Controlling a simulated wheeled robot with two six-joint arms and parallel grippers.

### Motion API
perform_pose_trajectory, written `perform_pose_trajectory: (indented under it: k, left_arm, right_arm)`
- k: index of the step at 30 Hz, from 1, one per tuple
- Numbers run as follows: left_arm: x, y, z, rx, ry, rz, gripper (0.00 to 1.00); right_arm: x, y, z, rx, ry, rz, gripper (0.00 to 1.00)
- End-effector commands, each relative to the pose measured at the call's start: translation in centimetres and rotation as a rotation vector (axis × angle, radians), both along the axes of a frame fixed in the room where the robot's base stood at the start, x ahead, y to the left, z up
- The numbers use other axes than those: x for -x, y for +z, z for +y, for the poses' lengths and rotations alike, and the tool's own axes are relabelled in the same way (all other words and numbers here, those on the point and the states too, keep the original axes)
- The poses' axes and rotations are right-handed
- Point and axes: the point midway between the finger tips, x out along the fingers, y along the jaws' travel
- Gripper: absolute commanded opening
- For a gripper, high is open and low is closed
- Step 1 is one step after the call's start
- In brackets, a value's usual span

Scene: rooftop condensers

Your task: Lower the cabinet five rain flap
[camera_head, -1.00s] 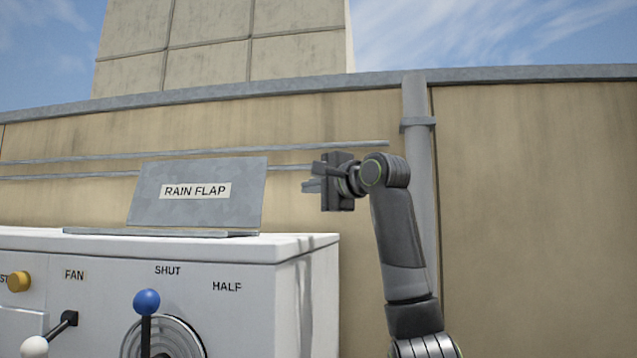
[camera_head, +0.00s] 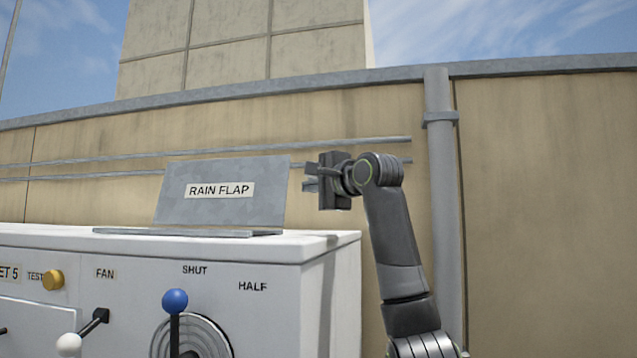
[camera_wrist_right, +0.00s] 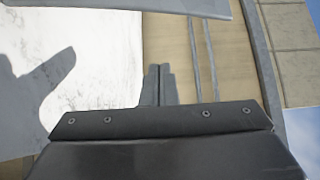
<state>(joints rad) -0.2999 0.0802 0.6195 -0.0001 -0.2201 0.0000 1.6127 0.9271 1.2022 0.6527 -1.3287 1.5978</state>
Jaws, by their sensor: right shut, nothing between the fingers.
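The rain flap (camera_head: 222,207) is a grey metal plate with a "RAIN FLAP" label. It stands raised, leaning slightly back, on top of the white cabinet (camera_head: 310,250). A label ending in "ET 5" shows on the cabinet front at the left. My right gripper (camera_head: 309,177) is just right of the flap's upper right edge, apart from it in the head view, shut and empty. In the right wrist view its fingers (camera_wrist_right: 158,85) are together, and a grey plate edge, likely the flap (camera_wrist_right: 190,7), crosses the top. My left gripper is not in view.
The cabinet front has a blue-knobbed lever (camera_head: 175,302), a white-knobbed lever (camera_head: 69,345) and a yellow button (camera_head: 53,280). Behind are a tan wall (camera_head: 330,120) with thin horizontal pipes and a vertical pipe (camera_head: 441,200). The cabinet top is otherwise clear.

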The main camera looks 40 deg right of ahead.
Motion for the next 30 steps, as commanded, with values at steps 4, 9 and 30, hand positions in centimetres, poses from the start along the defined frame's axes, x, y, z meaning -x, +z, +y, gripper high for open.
perform_pose_trajectory:
  k: [4, 9, 30]
  left_arm:
    - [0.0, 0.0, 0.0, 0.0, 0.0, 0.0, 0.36]
    - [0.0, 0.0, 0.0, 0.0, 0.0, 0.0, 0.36]
    - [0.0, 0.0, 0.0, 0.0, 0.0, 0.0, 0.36]
  right_arm:
    - [-0.6, 0.0, 0.5, 0.0, 0.001, 0.0, 0.0]
    - [-1.3, 0.0, 1.1, 0.0, 0.002, -0.001, 0.0]
    - [-4.0, 0.0, 3.2, -0.001, 0.001, 0.0, 0.0]
